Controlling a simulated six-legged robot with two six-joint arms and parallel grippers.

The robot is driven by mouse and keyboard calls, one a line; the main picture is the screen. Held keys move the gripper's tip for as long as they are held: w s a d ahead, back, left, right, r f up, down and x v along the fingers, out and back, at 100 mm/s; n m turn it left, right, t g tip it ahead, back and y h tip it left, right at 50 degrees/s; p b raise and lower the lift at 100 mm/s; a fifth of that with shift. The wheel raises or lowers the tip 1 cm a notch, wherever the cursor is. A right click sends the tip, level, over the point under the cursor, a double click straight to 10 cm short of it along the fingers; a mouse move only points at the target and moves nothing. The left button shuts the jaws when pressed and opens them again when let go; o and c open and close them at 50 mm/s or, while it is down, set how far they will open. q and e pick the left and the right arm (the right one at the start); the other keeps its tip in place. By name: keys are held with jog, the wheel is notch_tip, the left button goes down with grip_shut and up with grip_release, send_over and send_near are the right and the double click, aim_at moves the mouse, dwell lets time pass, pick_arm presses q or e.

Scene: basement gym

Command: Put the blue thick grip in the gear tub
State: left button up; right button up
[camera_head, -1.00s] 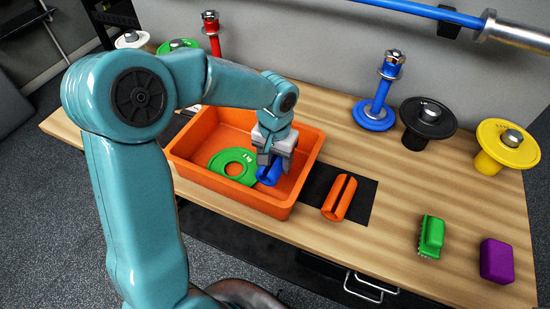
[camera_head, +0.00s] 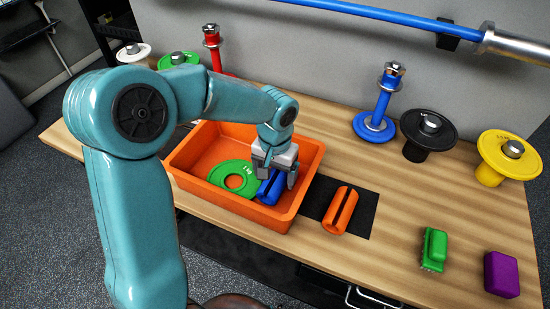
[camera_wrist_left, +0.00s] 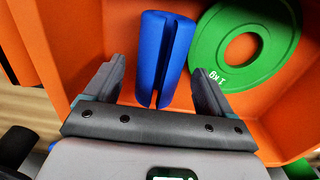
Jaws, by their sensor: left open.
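The blue thick grip (camera_head: 272,188) lies inside the orange gear tub (camera_head: 200,155), beside a green ring plate (camera_head: 232,176) marked 1 KG. My left gripper (camera_head: 275,180) is open and reaches down into the tub at the grip. In the left wrist view the blue grip (camera_wrist_left: 165,55), with its long slit, lies between and just beyond the spread fingers (camera_wrist_left: 160,82), with gaps on both sides. The green plate (camera_wrist_left: 245,45) is to its right there. My right gripper is not in view.
An orange thick grip (camera_head: 340,210) lies on a black mat (camera_head: 364,212) right of the tub. A green brush (camera_head: 433,249) and purple block (camera_head: 501,274) are further right. Weight plates on stands, including a yellow one (camera_head: 510,152), line the back.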

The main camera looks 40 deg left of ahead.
aim_at(275, 177)
pick_arm(q)
notch_tip(275, 177, up, 13)
jog(key=shift+f, duration=0.15)
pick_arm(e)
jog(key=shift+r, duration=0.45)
